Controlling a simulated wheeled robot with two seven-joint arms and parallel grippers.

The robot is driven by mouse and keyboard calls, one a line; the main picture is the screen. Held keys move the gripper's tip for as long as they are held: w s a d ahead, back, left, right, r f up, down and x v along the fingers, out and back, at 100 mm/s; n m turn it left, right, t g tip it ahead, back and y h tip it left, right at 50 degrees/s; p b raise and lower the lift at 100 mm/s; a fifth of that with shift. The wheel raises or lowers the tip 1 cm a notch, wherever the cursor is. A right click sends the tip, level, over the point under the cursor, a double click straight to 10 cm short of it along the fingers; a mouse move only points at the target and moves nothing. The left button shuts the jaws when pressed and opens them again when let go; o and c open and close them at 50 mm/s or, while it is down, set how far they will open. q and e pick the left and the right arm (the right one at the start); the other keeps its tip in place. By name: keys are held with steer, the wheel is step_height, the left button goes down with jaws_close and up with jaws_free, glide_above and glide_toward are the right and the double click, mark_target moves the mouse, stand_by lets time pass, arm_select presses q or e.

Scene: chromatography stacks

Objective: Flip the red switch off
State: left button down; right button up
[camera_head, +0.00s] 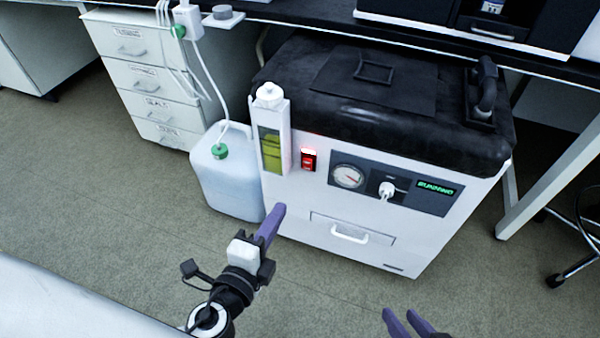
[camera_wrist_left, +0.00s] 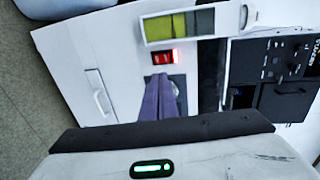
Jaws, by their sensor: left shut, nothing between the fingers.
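The red switch (camera_head: 308,160) is on the front of the white machine (camera_head: 330,215), between the green-filled sight tube and the gauge panel. Its upper part glows red. In the left wrist view the lit switch (camera_wrist_left: 163,57) shows just beyond my fingertips. My left gripper (camera_head: 279,208) has its purple fingers shut and empty. It is in front of the machine, below and left of the switch in the head view, and appears apart from it. The left fingers (camera_wrist_left: 161,80) also show in the wrist view. My right gripper (camera_head: 398,315) is open and empty at the bottom edge.
Right of the switch are a round gauge (camera_head: 348,176), a white knob (camera_head: 387,189) and a green lit display (camera_head: 437,188). The sight tube (camera_head: 272,150) stands close left. A white jug (camera_head: 228,180) is beside the machine. A drawer handle (camera_head: 349,234) sticks out below.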

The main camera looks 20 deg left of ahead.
arm_select(q)
glide_toward(306, 163)
steer(key=w, duration=0.2)
steer(key=w+f, duration=0.1)
steer(key=w, duration=0.1)
steer(key=shift+w+d+f+b, duration=0.1)
steer(key=shift+w+b, duration=0.25)
steer(key=shift+w, duration=0.6)
arm_select(e)
steer(key=shift+w+a+f, duration=0.1)
steer(key=shift+a, duration=0.15)
